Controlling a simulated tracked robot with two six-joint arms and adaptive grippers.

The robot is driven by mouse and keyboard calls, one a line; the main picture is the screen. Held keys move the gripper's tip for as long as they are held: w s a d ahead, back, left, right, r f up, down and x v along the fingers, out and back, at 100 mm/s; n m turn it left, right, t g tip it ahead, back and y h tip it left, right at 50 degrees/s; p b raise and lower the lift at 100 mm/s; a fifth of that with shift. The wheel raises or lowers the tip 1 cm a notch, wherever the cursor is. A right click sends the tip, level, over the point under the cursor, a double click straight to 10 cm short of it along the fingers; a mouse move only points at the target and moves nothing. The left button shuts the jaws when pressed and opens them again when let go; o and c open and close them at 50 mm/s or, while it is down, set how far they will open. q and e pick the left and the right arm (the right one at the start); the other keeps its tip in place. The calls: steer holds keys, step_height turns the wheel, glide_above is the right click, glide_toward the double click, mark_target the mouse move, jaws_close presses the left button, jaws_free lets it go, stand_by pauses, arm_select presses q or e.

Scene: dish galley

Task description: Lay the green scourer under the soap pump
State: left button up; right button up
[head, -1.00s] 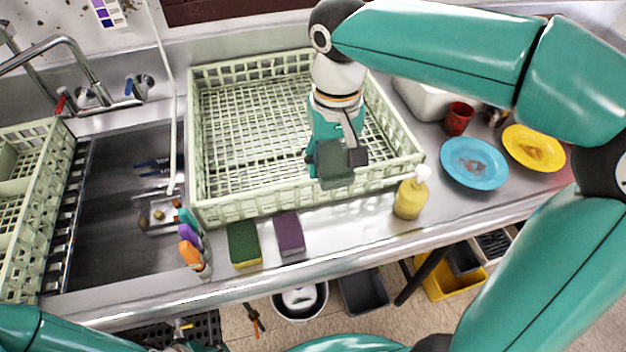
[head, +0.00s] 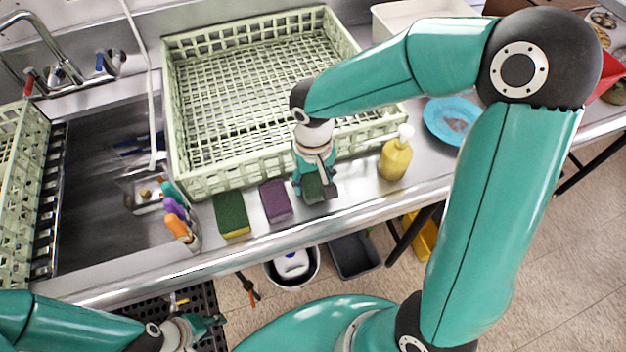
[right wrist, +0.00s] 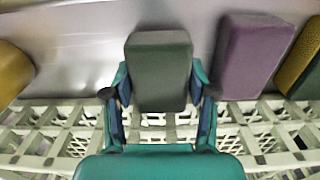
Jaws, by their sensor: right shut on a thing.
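The green scourer (head: 314,188), a dark green block, is held between the fingers of my right gripper (head: 316,184). It is low over the counter in front of the dish rack; I cannot tell whether it touches. It also shows between the fingers in the right wrist view (right wrist: 160,72). The soap pump (head: 396,160), a yellow bottle with a white top, stands upright to the right, apart from the scourer. Its yellow body shows at the left edge of the right wrist view (right wrist: 12,72). My left gripper (head: 212,324) is low in front of the counter; its jaws are unclear.
A purple sponge (head: 275,201) and a green-and-yellow sponge (head: 232,214) lie left of the scourer. Several small bottles (head: 180,220) stand farther left by the sink. The pale green rack (head: 240,175) is behind. A blue plate (head: 440,115) lies right of the pump.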

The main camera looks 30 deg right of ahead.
steer(key=shift+f, duration=0.35)
steer(key=shift+f, duration=0.15)
steer(key=o, duration=0.8)
steer(key=shift+o, duration=0.2)
